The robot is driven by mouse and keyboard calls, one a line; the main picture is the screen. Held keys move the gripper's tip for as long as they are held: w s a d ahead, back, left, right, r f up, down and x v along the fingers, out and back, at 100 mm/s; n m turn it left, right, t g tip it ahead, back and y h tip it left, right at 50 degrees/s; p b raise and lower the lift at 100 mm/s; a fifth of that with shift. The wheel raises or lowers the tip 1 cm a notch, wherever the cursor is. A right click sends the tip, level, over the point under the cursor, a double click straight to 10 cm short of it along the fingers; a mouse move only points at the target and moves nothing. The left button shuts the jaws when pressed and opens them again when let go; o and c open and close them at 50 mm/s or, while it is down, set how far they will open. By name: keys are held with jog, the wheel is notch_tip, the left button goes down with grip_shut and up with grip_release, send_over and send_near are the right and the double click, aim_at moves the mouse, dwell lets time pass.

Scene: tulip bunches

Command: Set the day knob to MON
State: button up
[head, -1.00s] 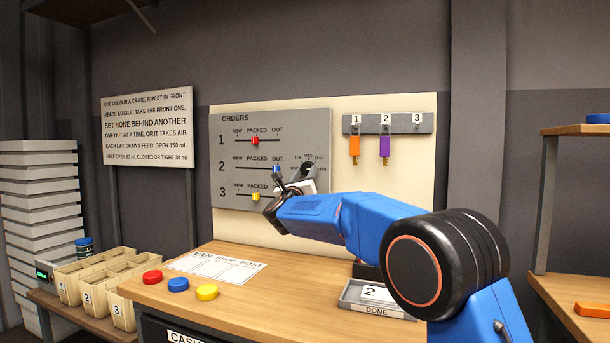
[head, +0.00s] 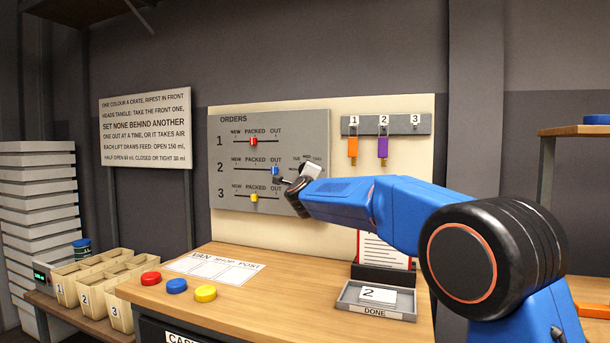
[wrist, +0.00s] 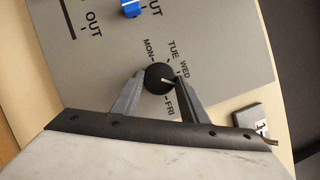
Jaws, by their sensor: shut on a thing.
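The day knob (wrist: 157,74) is round and black, with a pale pointer line, on the grey orders board (head: 228,190). In the wrist view MON, TUE, WED and FRI are readable around it. The pointer line aims to the right and slightly down, between WED and FRI, toward my right finger; any label there is hidden. My gripper (wrist: 160,80) is shut on the knob, one finger on each side. In the head view my gripper (head: 290,182) is at the board's right part and hides the knob.
Red (head: 253,142), blue (head: 275,170) and yellow (head: 254,197) sliders sit on the board left of my gripper. A rack (head: 400,124) with orange and purple tags hangs to the right. Below is a wooden counter (head: 240,313) with coloured buttons and a DONE tray (head: 349,306).

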jog(key=shift+r+n+g+y, duration=0.2)
jog(key=shift+n+g, duration=0.5)
jog(key=shift+n, duration=1.1)
jog(key=shift+r+n+g+y, duration=0.15)
jog(key=shift+n+g, duration=0.55)
jog(key=shift+n, duration=1.1)
jog(key=n, duration=0.2)
jog(key=n+g+h, duration=0.2)
jog(key=n, duration=0.1)
jog(key=shift+a+r+n, duration=0.15)
jog(key=shift+r+n, duration=0.1)
jog(key=shift+n, duration=0.05)
jog(key=n, duration=0.1)
jog(key=n+g+h, duration=0.1)
jog(key=n, duration=0.1)
jog(key=n+h, duration=0.1)
jog(key=shift+w+a+r+g, duration=0.1)
jog(key=shift+w+a+g, duration=0.05)
jog(key=shift+a+g, duration=0.2)
jog(key=n+g+h, duration=0.1)
jog(key=n+h, duration=0.1)
jog(key=n, duration=0.1)
jog(key=shift+a+n, duration=0.1)
jog(key=shift+n, duration=0.2)
jog(key=shift+h, duration=0.35)
jog(key=o, duration=1.1)
jog(key=shift+w, duration=0.1)
jog(key=shift+r, duration=0.1)
